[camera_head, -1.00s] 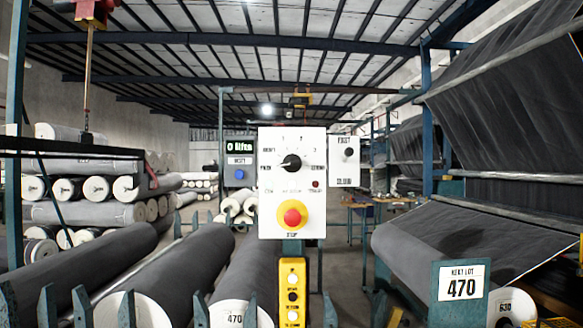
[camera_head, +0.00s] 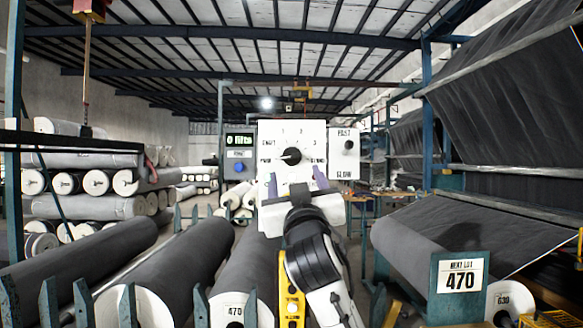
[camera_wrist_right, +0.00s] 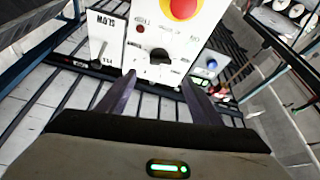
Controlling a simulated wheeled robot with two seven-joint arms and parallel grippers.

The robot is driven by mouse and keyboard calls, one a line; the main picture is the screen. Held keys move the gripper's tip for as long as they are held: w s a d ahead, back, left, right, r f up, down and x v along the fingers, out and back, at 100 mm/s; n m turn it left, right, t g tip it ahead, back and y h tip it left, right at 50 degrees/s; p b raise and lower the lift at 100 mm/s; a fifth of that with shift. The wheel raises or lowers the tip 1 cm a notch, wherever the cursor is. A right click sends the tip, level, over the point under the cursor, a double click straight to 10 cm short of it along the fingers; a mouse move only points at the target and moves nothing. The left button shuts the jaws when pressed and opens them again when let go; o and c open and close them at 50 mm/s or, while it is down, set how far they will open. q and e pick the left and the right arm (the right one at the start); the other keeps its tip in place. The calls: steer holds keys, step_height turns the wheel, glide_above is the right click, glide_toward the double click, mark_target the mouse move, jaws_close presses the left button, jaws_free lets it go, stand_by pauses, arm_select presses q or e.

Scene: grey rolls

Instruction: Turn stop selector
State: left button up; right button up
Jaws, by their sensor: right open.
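The selector is a black knob (camera_head: 292,156) on a white control panel (camera_head: 266,134), with printed positions around it; its pointer is toward the left. It also shows in the right wrist view (camera_wrist_right: 159,55), where the picture is upside down. My right gripper (camera_head: 296,182) is open and empty, just below and in front of the knob, its two purple fingers spread to either side. In the right wrist view the open fingers (camera_wrist_right: 158,76) point at the knob with a gap. The red button (camera_wrist_right: 184,7) on a yellow ring shows in the wrist view; my gripper hides it in the head view. My left gripper is out of view.
A small FAST/SLOW plate (camera_head: 344,166) adjoins the panel on the right, and a dark display box (camera_head: 239,155) stands on the left. A yellow pendant (camera_head: 291,300) hangs below, partly hidden by my arm. Grey rolls (camera_head: 180,262) lie left, and a 470 sign (camera_head: 459,284) stands right.

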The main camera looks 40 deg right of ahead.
mark_target(290, 157)
steer(key=p+x, duration=0.3)
steer(key=x, duration=0.6)
steer(key=shift+r, duration=0.1)
steer(key=shift+w+d+r, duration=0.1)
steer(key=shift+w+d, duration=0.2)
steer(key=shift+w, duration=0.2)
steer(key=c, duration=1.1)
